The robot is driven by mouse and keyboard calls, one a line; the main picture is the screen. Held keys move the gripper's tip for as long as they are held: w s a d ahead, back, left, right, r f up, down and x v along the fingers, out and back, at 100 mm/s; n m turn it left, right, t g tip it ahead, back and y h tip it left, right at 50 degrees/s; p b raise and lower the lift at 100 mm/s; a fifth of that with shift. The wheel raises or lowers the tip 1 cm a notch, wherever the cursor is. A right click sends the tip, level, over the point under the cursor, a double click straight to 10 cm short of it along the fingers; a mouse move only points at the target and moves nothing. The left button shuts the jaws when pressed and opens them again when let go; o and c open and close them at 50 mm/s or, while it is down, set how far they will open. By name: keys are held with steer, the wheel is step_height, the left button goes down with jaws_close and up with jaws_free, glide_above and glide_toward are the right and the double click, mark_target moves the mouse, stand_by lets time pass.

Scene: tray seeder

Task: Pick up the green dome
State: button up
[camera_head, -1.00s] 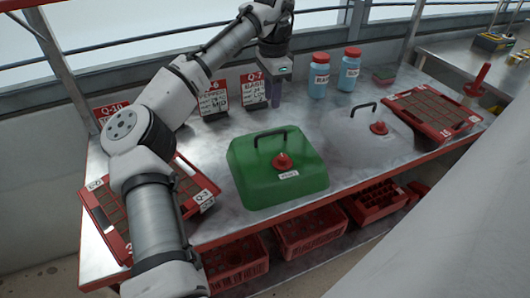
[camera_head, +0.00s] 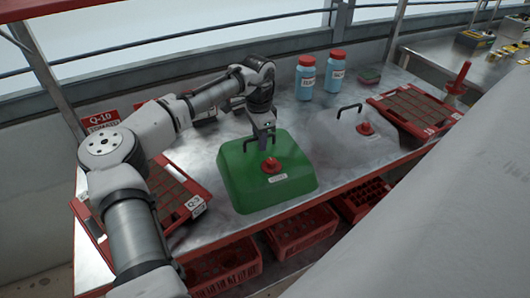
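The green dome (camera_head: 240,182) sits on the metal bench near its front edge. It has a red knob (camera_head: 271,166) on its front slope, a small white label and a dark handle (camera_head: 249,146) on top. My gripper (camera_head: 264,146) is over the top of the dome, pointing down beside or at the handle. The fingers are small and partly merge with the handle, so I cannot tell whether they are open, shut or touching it.
A clear dome (camera_head: 338,137) with a handle stands close on the right. Red trays of soil blocks lie at right (camera_head: 447,127) and left (camera_head: 172,188), the left one partly behind my arm. Two blue bottles (camera_head: 305,79) with red caps stand behind. Red crates (camera_head: 303,232) sit below the bench.

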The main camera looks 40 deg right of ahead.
steer(key=shift+f, duration=0.1)
steer(key=shift+c, duration=0.3)
jaws_close()
